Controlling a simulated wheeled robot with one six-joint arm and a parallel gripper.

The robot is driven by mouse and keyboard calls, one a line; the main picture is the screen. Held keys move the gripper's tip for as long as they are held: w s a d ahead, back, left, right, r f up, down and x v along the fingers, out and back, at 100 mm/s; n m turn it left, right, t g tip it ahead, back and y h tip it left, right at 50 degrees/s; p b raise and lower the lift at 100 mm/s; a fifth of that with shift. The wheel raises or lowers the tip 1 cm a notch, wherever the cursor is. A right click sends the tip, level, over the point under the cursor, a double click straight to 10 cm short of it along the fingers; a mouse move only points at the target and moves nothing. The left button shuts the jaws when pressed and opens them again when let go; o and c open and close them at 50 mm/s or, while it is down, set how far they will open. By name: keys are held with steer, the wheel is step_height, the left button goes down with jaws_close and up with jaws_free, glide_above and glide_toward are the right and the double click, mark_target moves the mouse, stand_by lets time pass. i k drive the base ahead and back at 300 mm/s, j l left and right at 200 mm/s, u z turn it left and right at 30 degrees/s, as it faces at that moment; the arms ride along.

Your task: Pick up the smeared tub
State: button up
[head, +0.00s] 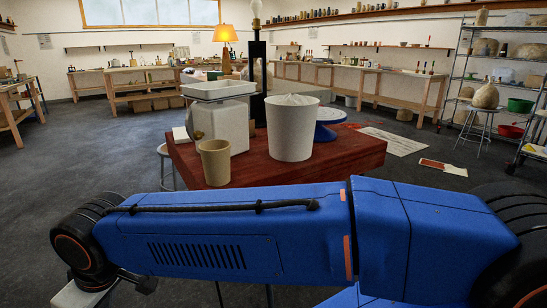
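A large round white tub (290,135) stands upright on the reddish-brown wooden table (350,153), with pale lumpy material showing at its top. A smaller beige tub (215,163) stands at the table's front left. I cannot make out clear smears on either, so I cannot tell which is the smeared one. The blue links of my arm stretch across the foreground, in front of the table. My gripper does not show in this view.
A white boxy container with a tray-like top (219,90) stands behind the beige tub. A dark post (257,75) rises behind. Grey floor (85,165) is open at left; papers (395,142) lie at right.

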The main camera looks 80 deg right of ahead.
mark_target(214, 153)
steer(key=z, duration=1.65)
steer(key=u, duration=3.6)
steer(key=z, duration=3.65)
